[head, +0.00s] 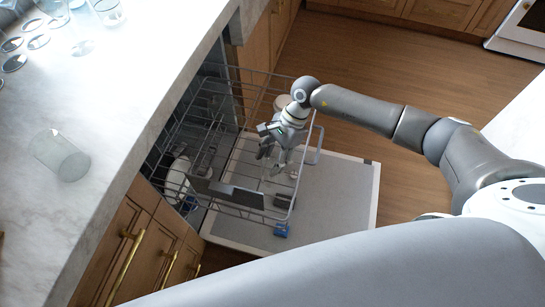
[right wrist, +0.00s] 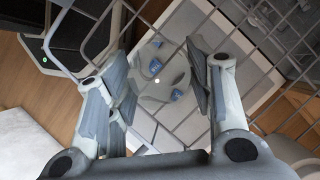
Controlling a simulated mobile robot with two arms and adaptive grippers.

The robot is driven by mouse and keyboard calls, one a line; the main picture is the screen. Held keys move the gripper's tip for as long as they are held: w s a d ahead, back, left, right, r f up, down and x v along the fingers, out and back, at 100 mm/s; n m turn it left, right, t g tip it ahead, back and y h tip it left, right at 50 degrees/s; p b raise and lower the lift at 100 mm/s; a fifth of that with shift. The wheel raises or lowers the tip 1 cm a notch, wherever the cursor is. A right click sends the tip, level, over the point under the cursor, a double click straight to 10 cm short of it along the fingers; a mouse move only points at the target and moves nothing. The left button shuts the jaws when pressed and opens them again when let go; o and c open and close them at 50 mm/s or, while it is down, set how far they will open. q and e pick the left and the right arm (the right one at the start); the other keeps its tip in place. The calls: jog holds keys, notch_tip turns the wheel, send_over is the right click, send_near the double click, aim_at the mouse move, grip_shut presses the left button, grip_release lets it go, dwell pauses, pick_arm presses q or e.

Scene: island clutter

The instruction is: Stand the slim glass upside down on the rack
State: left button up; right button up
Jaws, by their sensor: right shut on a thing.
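My right gripper (head: 274,158) is over the pulled-out dishwasher rack (head: 236,197), fingers pointing down. It is shut on a clear glass, which shows in the right wrist view as a see-through round shape (right wrist: 160,72) between the fingers. The wires of the rack (right wrist: 187,118) show close around and behind the glass. In the head view the glass is faint and mostly hidden by the fingers. I cannot tell from these frames whether it touches the rack or which end is down. My left gripper is not in view.
A clear tumbler (head: 60,156) is on the marble counter (head: 110,100) at left, with several glasses at its far end. The rack holds pale dishes (head: 177,178) at its left and a blue item (head: 281,230) at its front. The open dishwasher door (head: 340,205) lies beneath.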

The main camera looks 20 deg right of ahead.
jog(key=shift+f+b, duration=0.25)
jog(key=shift+b, duration=0.05)
dwell(0.4)
jog(key=o, duration=1)
jog(key=v, duration=1.2)
